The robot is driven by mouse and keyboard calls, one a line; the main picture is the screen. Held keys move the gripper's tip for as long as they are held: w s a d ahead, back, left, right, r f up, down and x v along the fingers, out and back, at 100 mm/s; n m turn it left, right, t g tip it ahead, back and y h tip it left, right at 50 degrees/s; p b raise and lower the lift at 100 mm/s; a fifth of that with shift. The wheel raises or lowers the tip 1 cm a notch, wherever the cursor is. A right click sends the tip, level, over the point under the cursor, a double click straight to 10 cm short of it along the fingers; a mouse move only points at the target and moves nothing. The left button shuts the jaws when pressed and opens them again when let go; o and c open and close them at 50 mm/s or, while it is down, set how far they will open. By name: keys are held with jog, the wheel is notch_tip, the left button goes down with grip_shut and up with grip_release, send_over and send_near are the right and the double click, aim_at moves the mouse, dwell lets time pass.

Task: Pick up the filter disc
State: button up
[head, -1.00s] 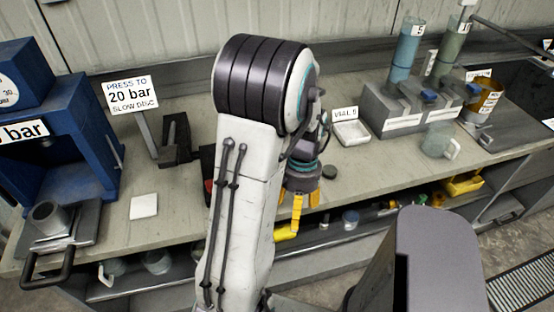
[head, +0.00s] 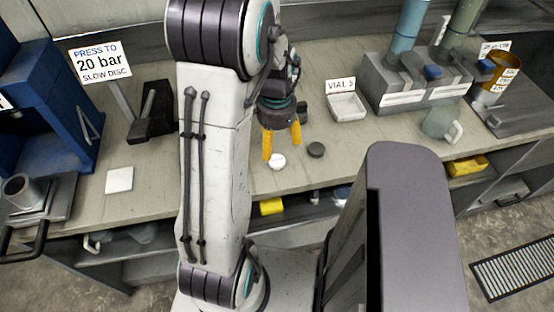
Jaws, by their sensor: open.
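A small round white piece (head: 277,161), likely the filter disc, lies on the bench near its front edge. A dark grey round disc (head: 316,149) lies a little to its right. My gripper (head: 281,146) hangs over the bench with its yellow fingers pointing down and apart. It holds nothing that I can see. The left fingertip shows just above and left of the white piece in the picture. I cannot tell how high the fingers are over the bench.
A white square pad (head: 119,180) lies at the left. A white tray (head: 347,107) by the VIAL 5 sign, a grey tube block (head: 418,80) and a clear mug (head: 440,124) stand at the right. A blue press (head: 40,100) stands far left.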

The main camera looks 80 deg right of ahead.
aim_at(277, 160)
jog(key=shift+a+f, duration=0.1)
jog(key=shift+f, duration=0.3)
jog(key=shift+s+f+p, duration=0.1)
jog(key=shift+f+p, duration=0.4)
jog(key=shift+f, duration=2.8)
jog(key=shift+a, duration=0.1)
jog(key=c, duration=1.1)
